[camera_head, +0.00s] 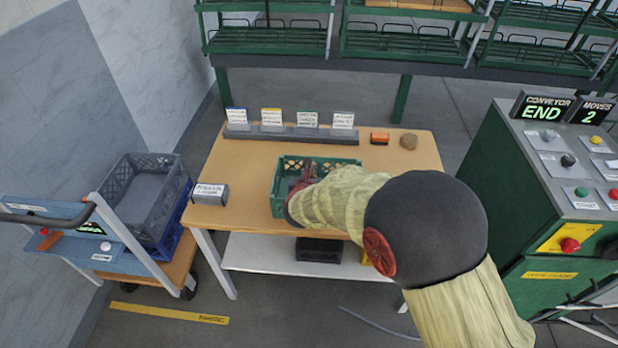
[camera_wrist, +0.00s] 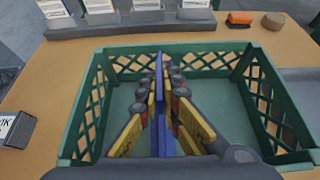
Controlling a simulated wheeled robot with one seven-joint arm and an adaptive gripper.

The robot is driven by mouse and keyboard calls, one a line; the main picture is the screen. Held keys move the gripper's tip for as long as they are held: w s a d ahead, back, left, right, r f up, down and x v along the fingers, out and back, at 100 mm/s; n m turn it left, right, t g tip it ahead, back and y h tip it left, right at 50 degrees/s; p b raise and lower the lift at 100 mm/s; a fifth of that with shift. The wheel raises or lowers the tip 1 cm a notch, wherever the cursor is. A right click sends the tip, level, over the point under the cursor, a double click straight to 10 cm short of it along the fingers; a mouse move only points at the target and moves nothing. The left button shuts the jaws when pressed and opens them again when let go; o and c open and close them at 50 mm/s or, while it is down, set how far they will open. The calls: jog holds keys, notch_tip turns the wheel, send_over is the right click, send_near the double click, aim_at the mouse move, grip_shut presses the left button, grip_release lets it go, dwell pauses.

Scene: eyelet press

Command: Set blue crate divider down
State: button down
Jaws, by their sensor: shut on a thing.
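My gripper (camera_wrist: 160,112) is shut on the blue crate divider (camera_wrist: 159,85), a thin upright blue panel between its fingers in the wrist view. The divider is inside the outline of the green crate (camera_wrist: 83,120), about midway between its side walls. Whether its lower edge touches the crate floor cannot be told. In the head view the green crate (camera_head: 345,162) stands on the wooden table, and my arm hides its right part. The divider cannot be made out there.
A grey rail with several cards (camera_head: 290,134), an orange block (camera_head: 379,138) and a brown round piece (camera_head: 408,141) lie behind the crate. A label block (camera_head: 210,193) sits left. A cart with a grey crate (camera_head: 143,195) stands left, a green control console (camera_head: 560,180) right.

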jog(key=shift+f, duration=0.3)
jog(key=c, duration=2)
grip_release()
jog(key=shift+r, duration=0.1)
jog(key=shift+s+a+r, duration=0.1)
jog(key=shift+s+r, duration=0.1)
jog(key=shift+r, duration=0.05)
jog(key=p+v, duration=0.3)
jog(key=v, duration=0.8)
jog(key=s+d+r+n+g+y, duration=0.1)
jog(key=s+d+r+n+y, duration=0.2)
jog(key=r+n, duration=0.6)
jog(key=s+d+r+n+g+y, duration=0.1)
jog(key=s+d+r+n+g, duration=0.15)
jog(key=s+r+n, duration=0.6)
jog(key=s+d+n+g+h, duration=0.3)
jog(key=s+d+n, duration=1.3)
jog(key=n, duration=0.3)
jog(key=shift+s+d+f+h, duration=0.35)
jog(key=shift+d+f, duration=0.1)
jog(key=shift+d, duration=0.3)
